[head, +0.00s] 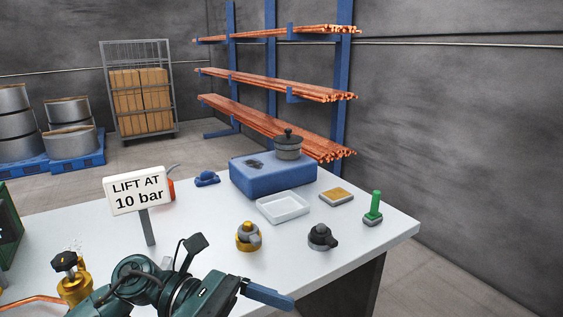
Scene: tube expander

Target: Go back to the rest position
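A dark green arm comes in from the lower left, and I take it as my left arm. Its gripper (268,295) is at the bottom middle, low over the front of the table, with blue fingers pointing right. The fingers are seen side-on and overlap, so the gap between them does not show. No object is visible at the fingertips. My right gripper is not in view. The white table (200,225) carries a blue block (272,180) with a dark grey lidded part (288,146) on top.
A sign (137,191) reading "LIFT AT 10 bar" stands left. A yellow fitting (247,240), a black fitting (320,237), a white tray (283,208), a tan pad (337,196) and a green-handled tool (375,205) stand right. A brass valve (73,284) is close beside the arm.

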